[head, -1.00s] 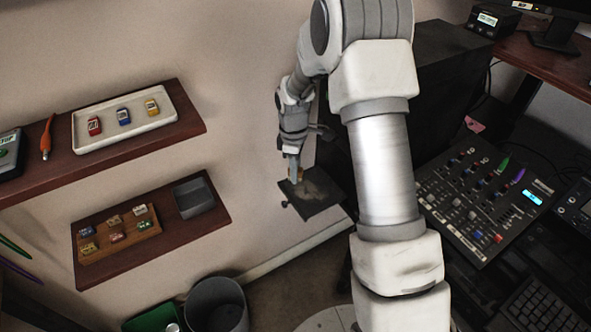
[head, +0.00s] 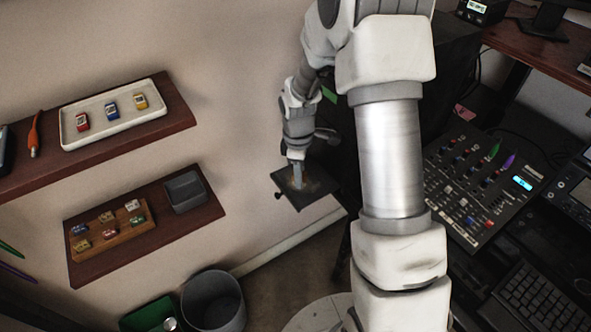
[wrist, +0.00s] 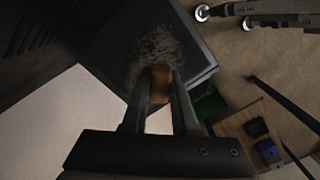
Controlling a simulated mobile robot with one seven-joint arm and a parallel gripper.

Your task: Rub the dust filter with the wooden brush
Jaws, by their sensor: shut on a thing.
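The dust filter (head: 318,198) is a dark flat panel sticking out below my forearm in the head view, with a small knob at its left. In the wrist view the dust filter (wrist: 185,62) carries a grey fuzzy dust patch. My gripper (head: 297,182) is over the panel, its fingers pointing down. In the wrist view my gripper (wrist: 159,82) is shut on the wooden brush (wrist: 160,86), an orange-brown block between the fingers. The brush's far end is at the dust patch; I cannot tell if it touches. Bristles are not distinguishable.
Wooden shelves on the left wall hold a white tray (head: 150,113) of small coloured items, a wooden board (head: 115,243) and a grey bin (head: 187,190). A dark cabinet (head: 460,75) stands right of the filter. A waste bin (head: 213,300) is below.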

